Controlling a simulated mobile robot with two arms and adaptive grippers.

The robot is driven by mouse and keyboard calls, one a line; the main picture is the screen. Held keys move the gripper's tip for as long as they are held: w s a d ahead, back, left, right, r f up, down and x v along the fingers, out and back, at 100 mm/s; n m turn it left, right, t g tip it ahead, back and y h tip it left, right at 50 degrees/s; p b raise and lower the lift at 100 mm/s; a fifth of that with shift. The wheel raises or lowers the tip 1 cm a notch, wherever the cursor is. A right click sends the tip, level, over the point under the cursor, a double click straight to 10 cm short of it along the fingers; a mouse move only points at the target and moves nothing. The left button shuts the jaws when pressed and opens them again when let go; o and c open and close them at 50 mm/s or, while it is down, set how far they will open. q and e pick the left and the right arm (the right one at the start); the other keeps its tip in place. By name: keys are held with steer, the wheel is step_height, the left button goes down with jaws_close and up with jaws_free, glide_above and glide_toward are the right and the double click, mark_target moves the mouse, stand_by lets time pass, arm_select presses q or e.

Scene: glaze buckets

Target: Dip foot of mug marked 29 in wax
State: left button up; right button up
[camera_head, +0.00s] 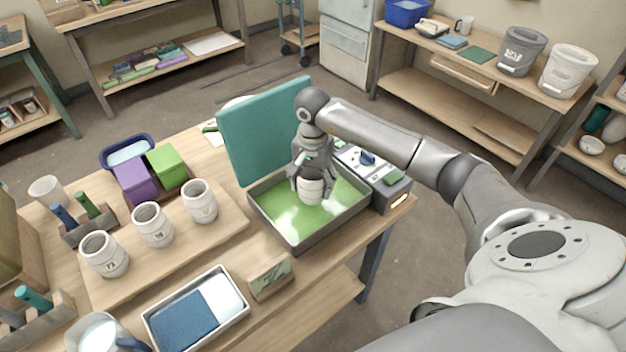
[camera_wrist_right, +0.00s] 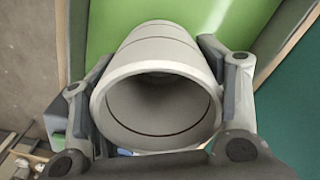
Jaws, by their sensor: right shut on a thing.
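My right gripper (camera_head: 311,182) is shut on a pale grey mug (camera_head: 311,190). It holds the mug upright inside a grey square pan (camera_head: 295,242) with a light green surface (camera_head: 278,208), the wax. In the right wrist view the mug (camera_wrist_right: 160,75) is gripped from both sides, its open mouth towards the camera and its foot towards the green. I cannot tell whether the foot touches the wax. No number is readable on the held mug. A teal lid (camera_head: 262,128) stands open behind the pan. My left gripper is not in view.
Three marked mugs (camera_head: 152,225) stand in a row on a wooden board (camera_head: 190,250), left of the pan. A tray with a blue pad (camera_head: 185,322) and a small sign (camera_head: 270,277) are in front. A control box (camera_head: 392,187) with a blue knob adjoins the pan's right side.

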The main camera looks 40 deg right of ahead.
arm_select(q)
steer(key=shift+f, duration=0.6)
arm_select(e)
steer(key=shift+f, duration=0.6)
